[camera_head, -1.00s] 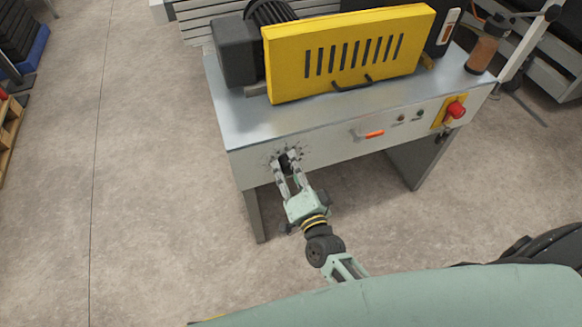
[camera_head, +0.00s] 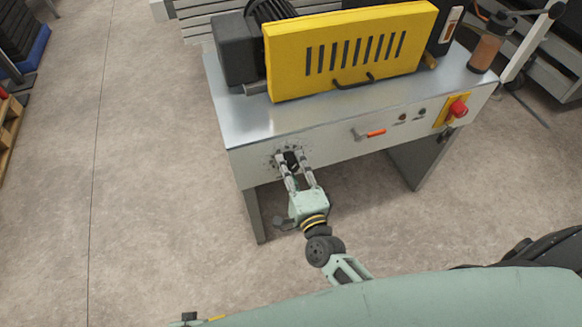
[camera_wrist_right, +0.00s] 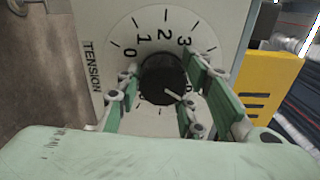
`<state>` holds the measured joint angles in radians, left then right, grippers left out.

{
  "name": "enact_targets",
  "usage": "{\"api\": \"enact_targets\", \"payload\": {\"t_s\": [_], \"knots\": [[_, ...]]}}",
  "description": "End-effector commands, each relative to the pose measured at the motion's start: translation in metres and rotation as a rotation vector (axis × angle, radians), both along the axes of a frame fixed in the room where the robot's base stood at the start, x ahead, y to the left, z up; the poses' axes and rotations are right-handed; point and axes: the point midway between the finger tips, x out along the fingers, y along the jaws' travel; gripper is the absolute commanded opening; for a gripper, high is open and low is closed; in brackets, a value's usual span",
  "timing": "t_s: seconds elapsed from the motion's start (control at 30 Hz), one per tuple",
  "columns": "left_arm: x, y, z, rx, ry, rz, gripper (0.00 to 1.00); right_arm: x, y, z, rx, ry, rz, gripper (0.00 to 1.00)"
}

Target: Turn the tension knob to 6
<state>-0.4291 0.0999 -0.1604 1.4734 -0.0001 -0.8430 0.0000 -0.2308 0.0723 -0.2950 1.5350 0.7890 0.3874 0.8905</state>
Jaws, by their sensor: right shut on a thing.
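The black tension knob (camera_head: 291,157) is on the left part of the machine's pale front panel. My right gripper (camera_head: 293,162) is shut on it, with one finger on each side. In the right wrist view the knob (camera_wrist_right: 160,72) sits between the green finger pads, and its white pointer line points to the lower right. The dial (camera_wrist_right: 150,22) around it shows 0, 1, 2 and 3 clearly, beside the word TENSION (camera_wrist_right: 92,68). The figures beyond 3 are mostly hidden by a finger, so I cannot read the setting. My left gripper is out of view.
Further right on the panel are an orange-handled lever (camera_head: 375,133), small indicator buttons (camera_head: 402,117) and a red emergency button (camera_head: 458,109). A yellow slotted guard (camera_head: 350,52) stands on the metal top (camera_head: 240,110).

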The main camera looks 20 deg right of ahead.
Motion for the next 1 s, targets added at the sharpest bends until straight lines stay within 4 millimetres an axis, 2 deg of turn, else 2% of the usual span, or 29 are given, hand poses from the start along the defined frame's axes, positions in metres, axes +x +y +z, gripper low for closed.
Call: {"api": "enact_targets", "payload": {"t_s": [0.03, 0.4, 0.43, 0.57, 0.6, 0.87, 1.0], "knots": [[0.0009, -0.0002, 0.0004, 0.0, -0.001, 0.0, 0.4, -0.0029, 0.001, -0.0073, 0.002, 0.016, 0.005, 0.09], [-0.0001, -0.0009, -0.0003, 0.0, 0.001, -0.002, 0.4, -0.0033, 0.002, -0.0078, 0.004, 0.018, 0.006, 0.09], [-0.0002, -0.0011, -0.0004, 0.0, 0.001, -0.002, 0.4, -0.0033, 0.002, -0.0078, 0.004, 0.018, 0.006, 0.38], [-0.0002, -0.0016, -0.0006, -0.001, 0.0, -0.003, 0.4, -0.003, 0.0025, -0.0067, 0.004, 0.016, 0.007, 0.49], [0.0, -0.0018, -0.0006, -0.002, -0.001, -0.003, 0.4, -0.0028, 0.0024, -0.0061, 0.005, 0.014, 0.007, 0.51], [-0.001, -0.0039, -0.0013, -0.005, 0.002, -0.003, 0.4, -0.0015, 0.0016, -0.0029, 0.005, 0.007, 0.003, 0.51], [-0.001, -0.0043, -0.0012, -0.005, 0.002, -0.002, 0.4, -0.0093, 0.0011, -0.003, 0.004, 0.007, 0.003, 0.51]]}}
